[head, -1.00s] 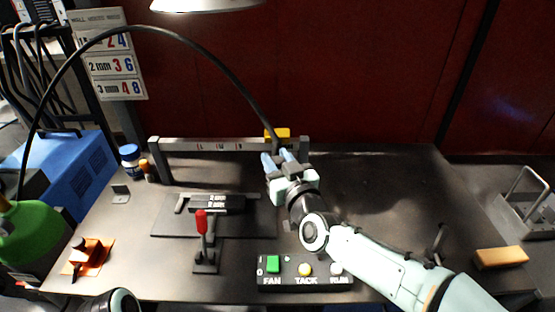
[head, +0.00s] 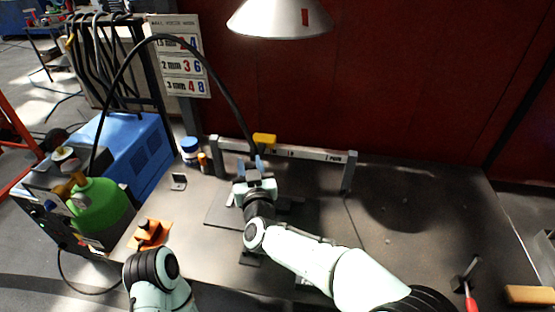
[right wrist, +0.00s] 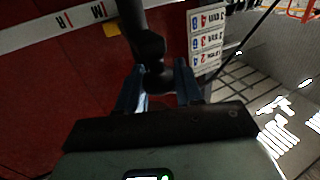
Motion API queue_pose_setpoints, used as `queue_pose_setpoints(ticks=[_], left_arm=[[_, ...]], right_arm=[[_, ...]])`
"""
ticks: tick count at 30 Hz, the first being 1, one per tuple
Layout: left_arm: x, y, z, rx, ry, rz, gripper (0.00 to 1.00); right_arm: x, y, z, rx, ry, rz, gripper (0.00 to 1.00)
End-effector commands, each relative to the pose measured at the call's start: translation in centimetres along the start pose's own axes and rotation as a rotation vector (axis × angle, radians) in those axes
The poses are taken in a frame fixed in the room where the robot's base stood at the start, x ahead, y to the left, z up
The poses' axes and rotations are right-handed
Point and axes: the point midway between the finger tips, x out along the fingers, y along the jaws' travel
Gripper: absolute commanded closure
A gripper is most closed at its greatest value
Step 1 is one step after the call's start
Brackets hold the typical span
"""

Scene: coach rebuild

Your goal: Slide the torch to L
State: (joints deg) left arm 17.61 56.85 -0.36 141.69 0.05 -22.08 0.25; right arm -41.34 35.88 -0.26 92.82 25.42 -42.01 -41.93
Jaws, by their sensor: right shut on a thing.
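My right gripper (head: 254,168) is at the front of the rail (head: 312,154), left of its middle, pointing away from me. It is shut on the torch (right wrist: 152,62), a dark cylindrical body seen between the blue fingers in the right wrist view. A yellow block (head: 264,138) shows at the rail just behind the gripper. A black hose (head: 226,88) arches from the gripper area up and left. The gripper hides most of the torch in the head view. The rail's letters are small; an R and an M show in the right wrist view. My left gripper is out of view.
A plate (head: 222,213) lies under my right arm, which hides the controls behind it. A lamp hood (head: 280,18) hangs above. Bottles (head: 190,147) stand left of the rail. A green cylinder (head: 100,207) is at left. The bench's right side is mostly clear.

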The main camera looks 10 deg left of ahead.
Motion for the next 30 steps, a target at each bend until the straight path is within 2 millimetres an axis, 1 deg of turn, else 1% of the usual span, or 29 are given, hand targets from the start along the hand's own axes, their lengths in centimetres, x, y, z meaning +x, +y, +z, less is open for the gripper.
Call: queue_pose_setpoints(ticks=[1,3,7,14,20,21,22,23,30], left_arm=[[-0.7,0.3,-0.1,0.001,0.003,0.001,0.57],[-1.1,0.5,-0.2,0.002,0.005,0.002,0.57],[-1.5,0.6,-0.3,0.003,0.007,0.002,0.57],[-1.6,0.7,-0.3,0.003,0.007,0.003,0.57],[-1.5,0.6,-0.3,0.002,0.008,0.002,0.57],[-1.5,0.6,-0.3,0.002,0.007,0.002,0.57],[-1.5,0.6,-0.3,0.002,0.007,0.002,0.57],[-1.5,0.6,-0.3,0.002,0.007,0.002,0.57],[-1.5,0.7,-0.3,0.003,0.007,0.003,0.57]], right_arm=[[0.5,-0.8,-1.0,0.007,0.016,0.004,1.00],[0.8,-1.7,-0.9,0.009,0.016,0.002,1.00],[1.2,-3.1,-0.9,0.015,0.018,-0.002,1.00],[1.3,-3.7,-0.6,0.012,0.017,-0.005,1.00],[1.3,-3.4,-0.6,0.010,0.016,-0.001,1.00],[1.3,-3.3,-0.6,0.009,0.015,0.000,0.55],[1.3,-3.3,-0.6,0.009,0.015,0.001,0.45],[1.3,-3.2,-0.6,0.009,0.014,0.001,0.44],[1.3,-3.1,-0.4,0.007,0.010,0.003,0.44]])
